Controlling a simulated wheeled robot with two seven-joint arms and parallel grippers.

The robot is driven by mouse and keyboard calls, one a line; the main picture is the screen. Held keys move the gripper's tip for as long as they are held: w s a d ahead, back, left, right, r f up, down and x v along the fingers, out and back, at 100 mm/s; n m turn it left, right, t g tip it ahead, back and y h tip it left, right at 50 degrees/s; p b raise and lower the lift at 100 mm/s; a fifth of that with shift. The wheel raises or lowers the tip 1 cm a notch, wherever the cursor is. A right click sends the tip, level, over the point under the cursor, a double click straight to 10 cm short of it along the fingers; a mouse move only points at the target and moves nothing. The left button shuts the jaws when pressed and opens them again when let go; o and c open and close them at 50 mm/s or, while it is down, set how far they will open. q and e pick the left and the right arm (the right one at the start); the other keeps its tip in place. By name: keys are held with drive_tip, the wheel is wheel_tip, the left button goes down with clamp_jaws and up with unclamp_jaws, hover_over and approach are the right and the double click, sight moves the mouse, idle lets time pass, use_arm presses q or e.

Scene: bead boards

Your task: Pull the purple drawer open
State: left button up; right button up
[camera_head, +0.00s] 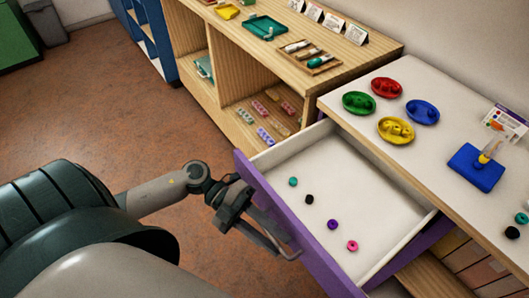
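The purple drawer (318,268) is pulled well out from under the white-topped counter, and its white inside shows. Several beads lie on its floor: a teal one (293,182), a black one (309,199), a purple one (333,224) and a pink one (352,245). A metal bar handle (284,254) runs along the drawer's front. My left gripper (238,217) is at the left part of this handle, close against the purple front. Its fingertips are dark and partly hidden, so I cannot tell whether they are closed on the bar. My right gripper is out of view.
On the counter (449,135) stand green, red, blue and yellow dishes, a blue base (475,168) with a peg, a card and loose beads. A wooden shelf unit (290,75) with trays stands behind the drawer. The brown floor (110,110) at left is clear.

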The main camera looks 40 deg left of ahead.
use_arm(q)
drive_tip(key=shift+a, duration=0.15)
